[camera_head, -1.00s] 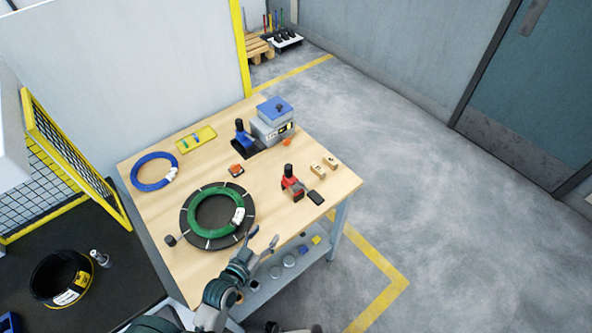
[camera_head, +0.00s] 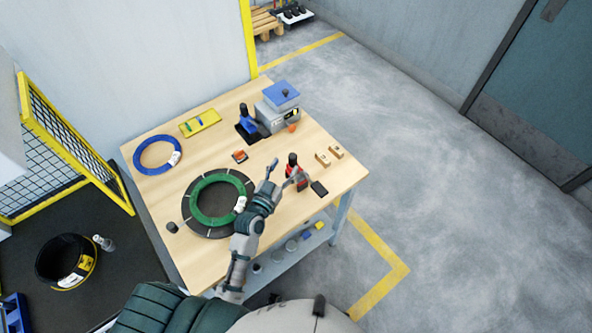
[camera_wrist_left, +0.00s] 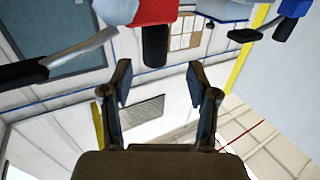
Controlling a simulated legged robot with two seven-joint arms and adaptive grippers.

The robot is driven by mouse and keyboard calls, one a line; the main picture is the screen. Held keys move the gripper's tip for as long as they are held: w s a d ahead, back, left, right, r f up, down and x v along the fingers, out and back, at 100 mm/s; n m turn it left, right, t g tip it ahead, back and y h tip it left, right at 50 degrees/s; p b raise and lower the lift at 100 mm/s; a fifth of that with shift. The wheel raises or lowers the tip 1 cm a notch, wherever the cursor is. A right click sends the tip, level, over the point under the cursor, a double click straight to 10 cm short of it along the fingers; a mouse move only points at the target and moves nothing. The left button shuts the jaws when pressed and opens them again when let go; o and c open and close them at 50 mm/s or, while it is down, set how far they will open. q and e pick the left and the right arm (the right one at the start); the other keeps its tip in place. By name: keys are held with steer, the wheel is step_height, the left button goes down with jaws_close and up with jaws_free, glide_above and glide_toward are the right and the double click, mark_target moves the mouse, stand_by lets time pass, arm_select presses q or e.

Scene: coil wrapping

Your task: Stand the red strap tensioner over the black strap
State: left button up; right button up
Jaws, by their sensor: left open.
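The red strap tensioner (camera_head: 296,182) stands near the right edge of the wooden table, its black handle pointing up. A black paddle-shaped piece (camera_head: 319,188) is at its right. My left gripper (camera_head: 284,171) is open, its fingers beside the tensioner, one overlapping it in the head view; contact cannot be told. In the left wrist view the tensioner's red body (camera_wrist_left: 152,12) is at the top, ahead of the open, empty fingers (camera_wrist_left: 158,88). I cannot clearly pick out the black strap; a black coil with yellow and white labels (camera_head: 66,262) lies on the dark surface at left.
On the wooden table (camera_head: 285,225), a green coil (camera_head: 196,202) lies on a dark disc, with a blue coil (camera_head: 138,152), yellow tray (camera_head: 201,122), blue tool (camera_head: 243,124) and grey box (camera_head: 274,116) behind. Two small wooden blocks (camera_head: 322,160) sit near the tensioner.

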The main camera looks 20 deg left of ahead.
mark_target(291, 161)
arm_select(q)
steer(key=w, duration=0.1)
steer(key=w+d, duration=0.1)
steer(key=w, duration=0.3)
steer(key=shift+d+f, duration=0.2)
steer(key=shift+d, duration=0.05)
steer(key=shift+s+d+r, duration=0.1)
steer(key=shift+d, duration=0.05)
steer(key=shift+c, duration=0.5)
jaws_close()
